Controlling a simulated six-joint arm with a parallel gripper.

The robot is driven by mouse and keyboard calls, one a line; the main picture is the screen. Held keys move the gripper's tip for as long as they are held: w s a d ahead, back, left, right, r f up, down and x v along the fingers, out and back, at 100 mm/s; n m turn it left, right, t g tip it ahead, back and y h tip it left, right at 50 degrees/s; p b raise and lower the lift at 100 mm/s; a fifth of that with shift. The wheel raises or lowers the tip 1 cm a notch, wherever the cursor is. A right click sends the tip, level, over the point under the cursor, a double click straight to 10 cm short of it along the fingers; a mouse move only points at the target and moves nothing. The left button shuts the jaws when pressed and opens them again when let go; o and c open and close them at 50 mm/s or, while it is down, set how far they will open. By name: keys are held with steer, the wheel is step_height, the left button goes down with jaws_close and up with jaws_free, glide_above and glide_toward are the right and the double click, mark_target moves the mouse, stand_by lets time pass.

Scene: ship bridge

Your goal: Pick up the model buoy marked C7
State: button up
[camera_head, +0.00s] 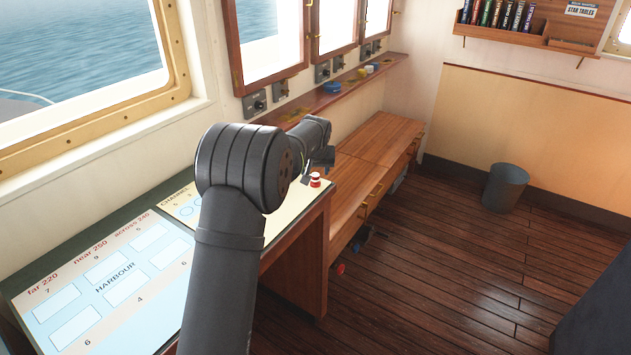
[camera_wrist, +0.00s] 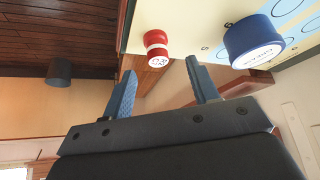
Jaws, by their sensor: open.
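A small red and white model buoy (camera_head: 315,180) stands on the chart table near its right end. In the wrist view the buoy (camera_wrist: 157,45) has a red body and a white end with dark marks that I cannot read for certain. My gripper (camera_wrist: 161,66) is open and empty. The red and white buoy lies just beyond the fingertips, in line with the gap between them. In the head view my arm hides the blue buoy.
The chart table (camera_head: 100,290) carries printed harbour and channel zones. A window ledge (camera_head: 345,85) behind holds small blue and yellow things. A wooden bench (camera_head: 375,145) adjoins the table's right end. A grey bin (camera_head: 505,187) stands on the floor; a small red thing (camera_head: 341,269) lies there.

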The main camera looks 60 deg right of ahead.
mark_target(315, 175)
steer(key=shift+x, duration=2.8)
steer(key=shift+s+d, duration=0.1)
steer(key=shift+s, duration=0.05)
steer(key=shift+c, duration=0.4)
steer(key=c, duration=0.9)
